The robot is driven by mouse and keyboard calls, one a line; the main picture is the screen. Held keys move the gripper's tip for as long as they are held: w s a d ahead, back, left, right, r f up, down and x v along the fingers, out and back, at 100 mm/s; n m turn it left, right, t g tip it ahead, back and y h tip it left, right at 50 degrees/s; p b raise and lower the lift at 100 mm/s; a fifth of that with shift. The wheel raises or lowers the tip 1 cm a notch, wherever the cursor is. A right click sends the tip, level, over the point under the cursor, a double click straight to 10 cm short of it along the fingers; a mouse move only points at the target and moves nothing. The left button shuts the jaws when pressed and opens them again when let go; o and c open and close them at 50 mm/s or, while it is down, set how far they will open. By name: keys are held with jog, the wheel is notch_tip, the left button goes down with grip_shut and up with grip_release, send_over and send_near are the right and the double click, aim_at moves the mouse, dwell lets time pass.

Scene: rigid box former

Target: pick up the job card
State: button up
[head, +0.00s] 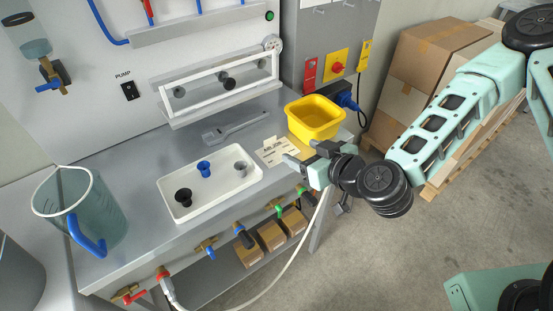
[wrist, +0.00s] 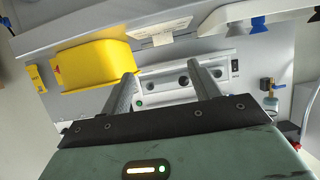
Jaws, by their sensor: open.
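The job card (head: 277,151) is a small cream card with dark print. It lies on the grey bench between the white tray and the yellow bin, and a narrow part of it sticks up at its back. In the wrist view the card (wrist: 165,32) appears near the top, beyond my fingers. My gripper (head: 303,156) is just right of the card in the head view, near the bench's front edge. Its two fingers (wrist: 161,70) are apart with nothing between them. Whether a finger touches the card cannot be told.
The yellow bin (head: 315,117) stands close behind my gripper. A white tray (head: 228,194) with black, blue and grey cups lies left of the card. A jug (head: 78,215) with a blue handle stands far left.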

aim_at(271, 139)
jog(key=shift+f+b+x, duration=0.25)
jog(key=shift+b+x, duration=1.05)
jog(key=shift+b, duration=1.4)
jog(key=x, duration=0.2)
jog(key=p+x, duration=0.1)
jog(key=shift+w+a+r, duration=0.15)
jog(key=shift+w+a, duration=0.1)
jog(key=shift+a+p+x, duration=0.2)
jog(key=shift+p+x, duration=0.15)
jog(key=shift+x, duration=2.7)
jog(key=shift+s, duration=0.2)
jog(key=c, duration=1.1)
